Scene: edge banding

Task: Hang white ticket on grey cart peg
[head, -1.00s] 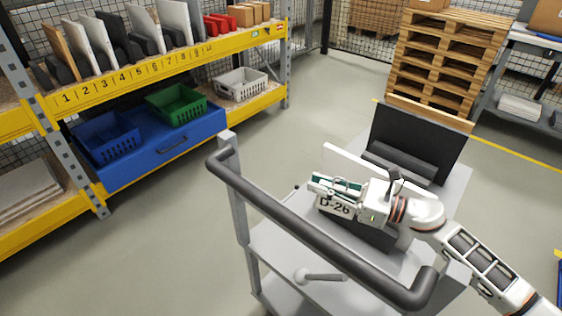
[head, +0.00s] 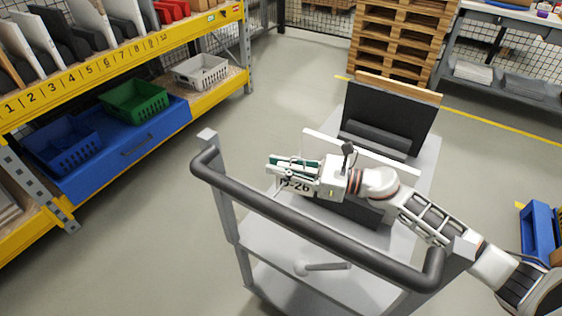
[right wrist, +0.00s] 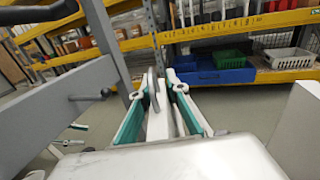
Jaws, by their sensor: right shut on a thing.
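The white ticket (head: 297,186), printed with a code ending in 26, is in my right gripper (head: 272,166). That gripper is shut on it, above the grey cart (head: 270,242) and beyond its dark handle (head: 315,228). In the right wrist view the ticket (right wrist: 158,118) is nearly edge-on between the teal and white fingers (right wrist: 172,90). A short grey peg with a rounded end (head: 322,267) shows below the handle, apart from the ticket. A similar peg (right wrist: 90,97) sticks out from a grey post in the right wrist view. Teal and white pieces at that view's lower left may be my left gripper (right wrist: 72,135); its state is unclear.
Dark panels (head: 388,130) and a white board (head: 325,145) stand on the cart around my right gripper. A yellow shelf (head: 110,65) with blue (head: 62,145), green (head: 133,101) and pale bins (head: 200,71) is at left. Pallets (head: 402,40) stand behind. Floor between shelf and cart is clear.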

